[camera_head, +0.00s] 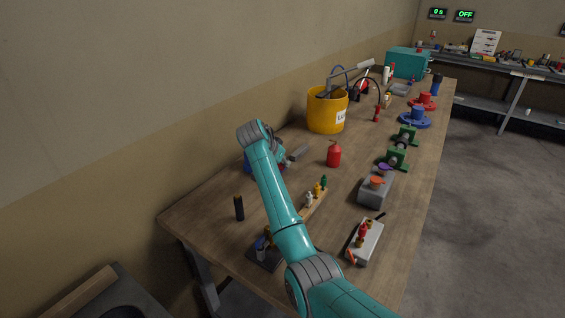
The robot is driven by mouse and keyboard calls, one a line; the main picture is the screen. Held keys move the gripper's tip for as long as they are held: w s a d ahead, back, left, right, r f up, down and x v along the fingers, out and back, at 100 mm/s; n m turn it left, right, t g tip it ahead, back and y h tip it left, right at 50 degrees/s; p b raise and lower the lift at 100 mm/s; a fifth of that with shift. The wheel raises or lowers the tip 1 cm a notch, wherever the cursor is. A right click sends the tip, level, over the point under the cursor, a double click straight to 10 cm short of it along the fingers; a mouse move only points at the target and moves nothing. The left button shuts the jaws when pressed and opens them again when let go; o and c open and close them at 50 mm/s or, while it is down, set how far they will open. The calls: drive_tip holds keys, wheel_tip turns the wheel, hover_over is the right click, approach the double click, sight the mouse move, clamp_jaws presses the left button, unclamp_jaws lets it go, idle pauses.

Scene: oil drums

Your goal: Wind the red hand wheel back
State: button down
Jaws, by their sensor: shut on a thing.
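My teal arm reaches across the workbench (345,190) from the lower right, and its wrist bends down over the bench's left side. My gripper (281,158) shows only in part behind my forearm, small and dark. It is shut at a small dark red patch (284,168), which looks like the edge of the red hand wheel. Most of the wheel and the fingertips are hidden. A blue body (247,165) shows left of my forearm and a grey bar (299,152) sticks out to the right; I cannot tell how they join the wheel.
A red extinguisher-shaped object (334,155) stands right of the gripper, with a yellow bucket (326,112) behind. A wooden rack with small figures (314,200), a grey box (375,189) and a dark upright object (239,208) stand nearer. The wall runs close along the left.

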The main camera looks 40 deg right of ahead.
drive_tip(key=c, duration=1.1)
unclamp_jaws()
drive_tip(key=v, duration=1.2)
drive_tip(key=shift+r, duration=0.1)
